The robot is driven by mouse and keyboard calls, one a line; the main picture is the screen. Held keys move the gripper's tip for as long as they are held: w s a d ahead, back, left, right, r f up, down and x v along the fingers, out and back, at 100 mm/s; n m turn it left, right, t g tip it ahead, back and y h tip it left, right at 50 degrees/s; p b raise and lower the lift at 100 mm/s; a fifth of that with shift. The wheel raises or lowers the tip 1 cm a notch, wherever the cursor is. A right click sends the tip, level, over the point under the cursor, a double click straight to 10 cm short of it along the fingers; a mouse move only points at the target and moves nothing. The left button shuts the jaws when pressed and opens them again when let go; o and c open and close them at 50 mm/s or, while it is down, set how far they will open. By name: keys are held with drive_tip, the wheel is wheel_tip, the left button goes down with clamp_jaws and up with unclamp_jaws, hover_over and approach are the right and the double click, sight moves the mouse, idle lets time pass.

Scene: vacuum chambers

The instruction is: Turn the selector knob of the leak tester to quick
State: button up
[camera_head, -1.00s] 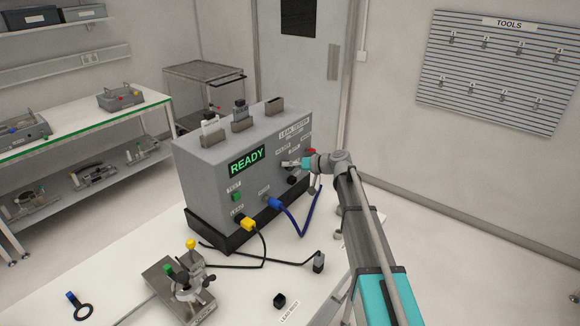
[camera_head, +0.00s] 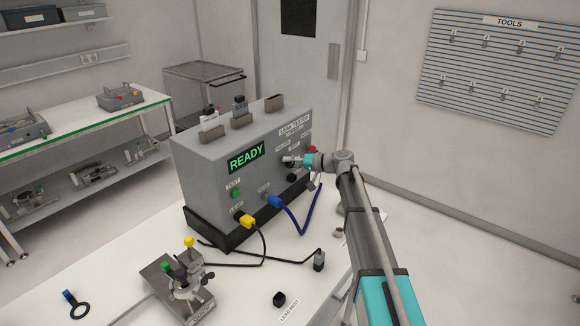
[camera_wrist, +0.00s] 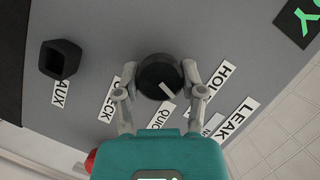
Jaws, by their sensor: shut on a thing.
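The leak tester (camera_head: 215,165) is a grey box on the white bench, with a green READY display. Its selector knob (camera_wrist: 158,72) is round and black with a white mark, seen in the wrist view. Labels CHECK, QUICK (camera_wrist: 157,116) and HOLD fan out around its lower side. The white mark points down and right, between QUICK and HOLD; its exact setting is hard to tell. My gripper (camera_wrist: 158,82) has one finger on each side of the knob and is shut on it. In the head view my gripper (camera_head: 290,161) hides most of the knob.
Below my gripper, a blue cable (camera_head: 297,222) and a yellow-plugged cable (camera_head: 247,222) run from the tester's front. A valve fixture (camera_head: 182,285) stands on the front of the bench.

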drive_tip(key=m+b, duration=0.1)
drive_tip(key=m+y, duration=0.1)
drive_tip(key=m+b, duration=0.1)
drive_tip(key=shift+f+m+y+b, duration=0.25)
drive_tip(key=shift+m+y+b, duration=0.05)
drive_tip(key=shift+m, duration=0.1)
drive_tip(key=shift+r+m+y+b, duration=0.15)
drive_tip(key=shift+m+y+b, duration=0.6)
drive_tip(key=shift+m, duration=0.65)
drive_tip(key=o, duration=1.1)
drive_tip(key=shift+o, duration=0.2)
drive_tip(key=shift+r+h, duration=0.1)
drive_tip(key=shift+h, duration=0.15)
